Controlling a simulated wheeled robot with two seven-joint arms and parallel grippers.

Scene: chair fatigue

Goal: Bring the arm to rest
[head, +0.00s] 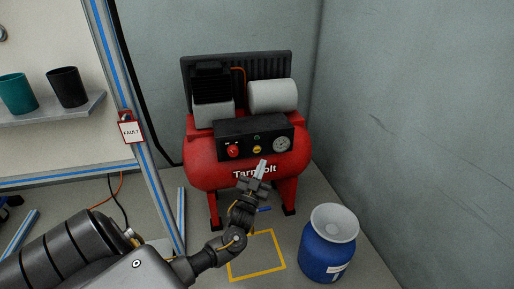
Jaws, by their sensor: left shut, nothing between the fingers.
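My left arm comes in from the lower left, and my left gripper (261,170) points up and away in the middle of the view. Its fingers are shut with nothing between them. It appears in front of the red air compressor (205,160) and covers part of the lettering on its tank. I cannot tell whether it touches the tank. The compressor has a black control panel with a red knob, a yellow knob and a round gauge (281,144). My right gripper is not in view.
A blue drum with a pale funnel-like top (328,245) stands at the lower right. A yellow square outline (265,270) marks the floor below my gripper. A frame post with a red-and-white FAULT tag (131,131) and a shelf with two cups (50,112) are at left. Walls close off the back and right.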

